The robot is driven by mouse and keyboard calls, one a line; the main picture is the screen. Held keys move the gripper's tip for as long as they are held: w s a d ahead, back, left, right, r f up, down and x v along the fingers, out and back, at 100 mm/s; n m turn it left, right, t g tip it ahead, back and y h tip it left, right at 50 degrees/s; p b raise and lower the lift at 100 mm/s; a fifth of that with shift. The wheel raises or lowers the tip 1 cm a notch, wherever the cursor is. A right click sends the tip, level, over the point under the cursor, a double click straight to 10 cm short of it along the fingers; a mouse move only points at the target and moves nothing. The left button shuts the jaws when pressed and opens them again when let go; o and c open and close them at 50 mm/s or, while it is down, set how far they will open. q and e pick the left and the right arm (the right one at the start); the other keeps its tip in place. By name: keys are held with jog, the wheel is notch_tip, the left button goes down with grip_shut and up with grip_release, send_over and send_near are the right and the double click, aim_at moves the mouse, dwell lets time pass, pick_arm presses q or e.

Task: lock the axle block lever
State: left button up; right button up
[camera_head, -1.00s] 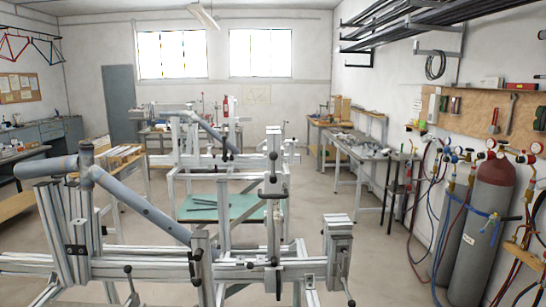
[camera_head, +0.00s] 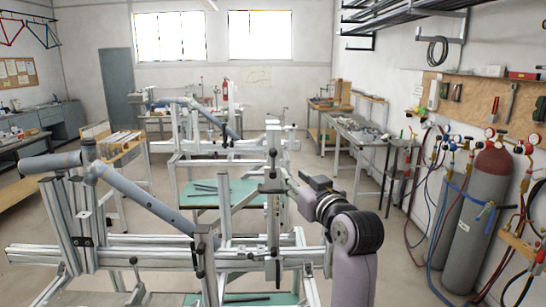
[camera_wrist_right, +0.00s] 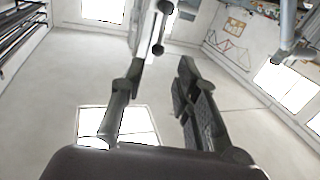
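My right gripper (camera_head: 290,186) reaches in from the right, beside the slim upright post (camera_head: 272,222) of the near frame jig. A metal post with a dark lever (camera_wrist_right: 159,32) stands beyond the fingertips there. Dark handles sit on the post in the head view, one (camera_head: 271,157) near its top and one (camera_head: 278,268) low down. I cannot tell which is the axle block lever. My left gripper is not in view.
A light blue-grey tube (camera_head: 145,202) slants across the near jig above its long rail (camera_head: 120,257). A second jig (camera_head: 205,150) with a green tray (camera_head: 235,193) stands behind. Gas cylinders (camera_head: 475,220) with hoses stand at the right wall.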

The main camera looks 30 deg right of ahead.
aim_at(274, 159)
jog(key=p+x, duration=0.4)
jog(key=x, duration=0.9)
jog(key=shift+w+r+p, duration=0.1)
jog(key=shift+p, duration=0.3)
jog(key=shift+w+d, duration=0.2)
jog(key=shift+w, duration=0.5)
grip_shut()
